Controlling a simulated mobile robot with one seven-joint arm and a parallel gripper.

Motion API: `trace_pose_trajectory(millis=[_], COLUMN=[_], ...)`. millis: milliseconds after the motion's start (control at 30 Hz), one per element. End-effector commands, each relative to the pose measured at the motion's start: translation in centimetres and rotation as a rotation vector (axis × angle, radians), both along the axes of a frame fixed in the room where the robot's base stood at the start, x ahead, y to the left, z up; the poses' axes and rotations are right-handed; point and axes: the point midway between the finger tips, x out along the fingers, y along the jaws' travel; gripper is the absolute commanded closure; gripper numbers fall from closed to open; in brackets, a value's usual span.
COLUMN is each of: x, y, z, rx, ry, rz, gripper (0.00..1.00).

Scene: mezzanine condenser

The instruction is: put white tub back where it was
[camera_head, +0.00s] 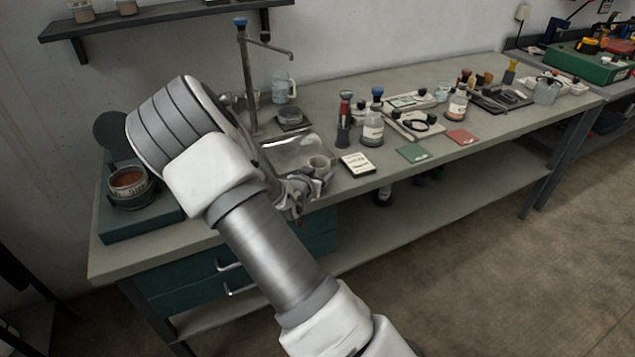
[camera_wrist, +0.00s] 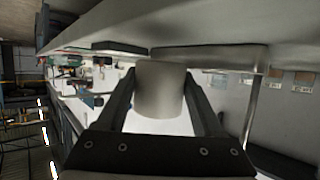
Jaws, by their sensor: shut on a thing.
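The white tub (camera_head: 320,163) is a small pale cup shape at the front right of the shallow metal tray (camera_head: 290,143) on the bench. My gripper (camera_head: 306,183) is shut on it at the bench's front edge. In the wrist view the tub (camera_wrist: 160,90) sits between the two dark fingers (camera_wrist: 160,108). That picture is turned over, with the bench top along its upper side. The tub's end is close to the tray's edge; I cannot tell whether it touches. My arm hides part of the tray's left side.
A black-and-white card box (camera_head: 356,163) lies right of the tray. Bottles, including a blue-capped one (camera_head: 373,125), stand behind it. A tall metal tap (camera_head: 248,80) rises behind the tray. A brown-filled pot (camera_head: 131,186) stands at left. Bare bench front shows around the green card (camera_head: 412,153).

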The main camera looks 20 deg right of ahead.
Motion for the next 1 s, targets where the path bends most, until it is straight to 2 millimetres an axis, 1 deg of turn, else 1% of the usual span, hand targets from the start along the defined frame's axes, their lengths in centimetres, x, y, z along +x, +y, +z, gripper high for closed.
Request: trace_pose_trajectory(millis=[33,100,200,433,567,600,733,767,1000], x=[-0.1,-0.1,0.0,0.0,0.0,0.0,0.0,0.0,0.0], y=[-0.1,0.0,0.0,0.0,0.0,0.0,0.0,0.0,0.0], z=[-1.0,-2.0,-2.8,-2.8,-3.2,-3.2,-3.1,-3.1,-3.1], rx=[-0.001,-0.002,-0.001,0.0,0.0,0.0,0.0,0.0,0.0], ry=[0.004,0.004,0.002,0.0,0.0,0.0,0.0,0.0,0.0], rz=[-0.001,0.001,0.001,0.001,0.001,0.001,0.0,0.0,0.001], gripper=[0.88,0.88,0.88,0.88,0.88,0.28,0.04,0.01,0.01])
